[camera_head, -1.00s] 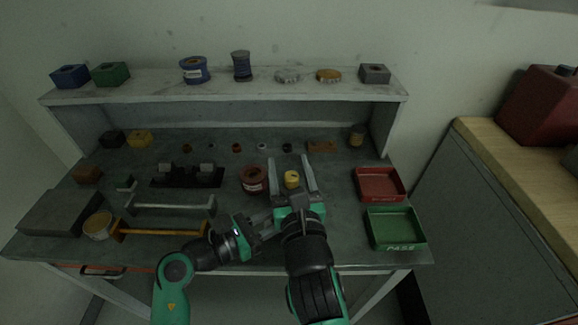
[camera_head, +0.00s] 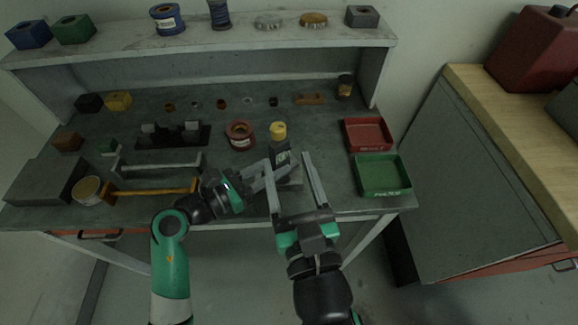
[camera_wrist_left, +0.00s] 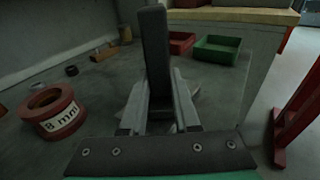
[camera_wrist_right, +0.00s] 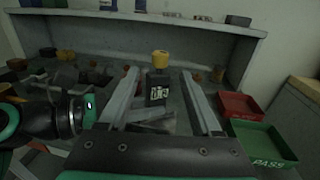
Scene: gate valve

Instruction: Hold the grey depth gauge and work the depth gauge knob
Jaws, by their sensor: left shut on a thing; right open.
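The depth gauge (camera_head: 281,152) is a dark grey upright block with a pale printed label and a yellow knob (camera_head: 278,130) on top. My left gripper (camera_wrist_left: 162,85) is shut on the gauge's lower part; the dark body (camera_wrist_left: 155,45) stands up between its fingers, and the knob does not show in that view. My right gripper (camera_head: 286,158) is open and empty on the front side of the gauge. In the right wrist view the gauge (camera_wrist_right: 158,92) and knob (camera_wrist_right: 160,59) appear between its spread fingers, apart from both.
A red ring labelled 8 mm (camera_head: 240,135) sits left of the gauge. A red tray (camera_head: 368,148) and a green PASS tray (camera_head: 383,190) stand at right. A raised shelf (camera_head: 200,56) runs along the back. Blocks and handles fill the table's left.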

